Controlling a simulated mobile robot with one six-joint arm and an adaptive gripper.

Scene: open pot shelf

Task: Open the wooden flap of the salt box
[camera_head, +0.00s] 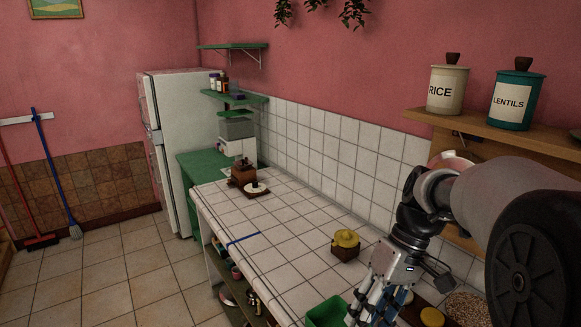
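My gripper (368,300) is at the lower middle right of the head view, pointing down over the near end of the white tiled counter (290,230). Its fingertips run to the bottom edge of the picture, so its opening is unclear. No salt box with a flap can be made out for certain. A wooden piece (462,238) shows in part under the wall shelf, behind my arm, which hides most of it. A small brown box with a yellow top (345,245) stands on the counter, left of my gripper and apart from it.
A green container (326,313) sits at the counter's front, beside my gripper. The wall shelf (500,130) holds a RICE jar (447,90) and a LENTILS jar (515,101). A brown grinder-like object (243,173) stands farther back. The middle counter is mostly clear.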

